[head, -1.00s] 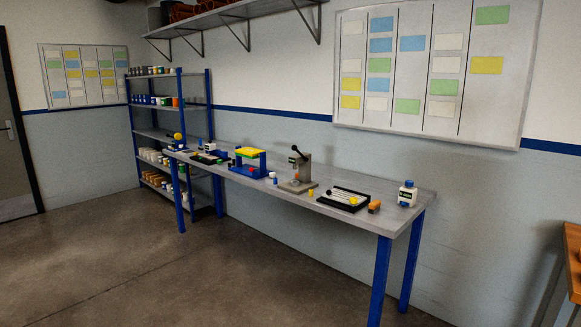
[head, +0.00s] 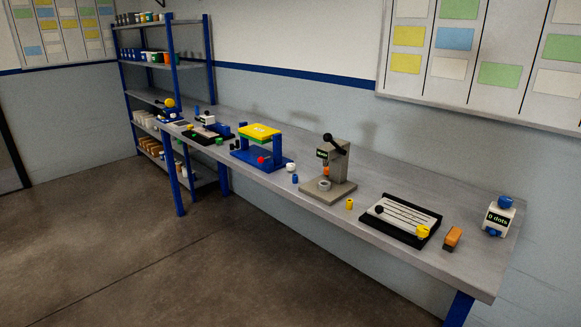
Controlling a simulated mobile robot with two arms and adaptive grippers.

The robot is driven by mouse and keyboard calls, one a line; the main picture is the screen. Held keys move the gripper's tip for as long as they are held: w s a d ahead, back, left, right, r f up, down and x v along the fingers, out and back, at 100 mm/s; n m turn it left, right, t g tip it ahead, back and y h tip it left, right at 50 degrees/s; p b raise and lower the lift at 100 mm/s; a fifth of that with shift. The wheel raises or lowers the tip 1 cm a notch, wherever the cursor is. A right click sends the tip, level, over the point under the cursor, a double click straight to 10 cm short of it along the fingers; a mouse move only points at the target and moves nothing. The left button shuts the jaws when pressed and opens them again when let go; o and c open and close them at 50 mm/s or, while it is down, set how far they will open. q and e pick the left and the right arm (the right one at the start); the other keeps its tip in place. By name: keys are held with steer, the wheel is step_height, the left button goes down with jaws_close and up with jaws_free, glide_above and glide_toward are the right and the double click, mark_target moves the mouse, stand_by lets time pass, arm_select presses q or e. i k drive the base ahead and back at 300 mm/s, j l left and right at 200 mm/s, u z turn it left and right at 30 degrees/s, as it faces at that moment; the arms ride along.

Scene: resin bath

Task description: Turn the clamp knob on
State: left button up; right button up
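I cannot tell for sure which part is the clamp knob. A blue frame (head: 277,160) with a yellow top plate (head: 260,132) stands on the bench, with a small red knob (head: 261,160) at its front. Farther left, a small blue device (head: 168,116) carries a round yellow knob (head: 169,103). A grey press (head: 341,163) with a black-knobbed lever (head: 328,139) stands right of the blue frame. Neither of my grippers is in view.
The long grey bench (head: 370,240) runs along the wall. A blue shelf rack (head: 176,60) stands behind left. The floor (head: 200,270) in front is clear.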

mark_target(289, 166)
steer(key=i+u, duration=0.25)
steer(key=i, duration=0.3)
steer(key=i+l+u, duration=0.2)
steer(key=i, duration=0.35)
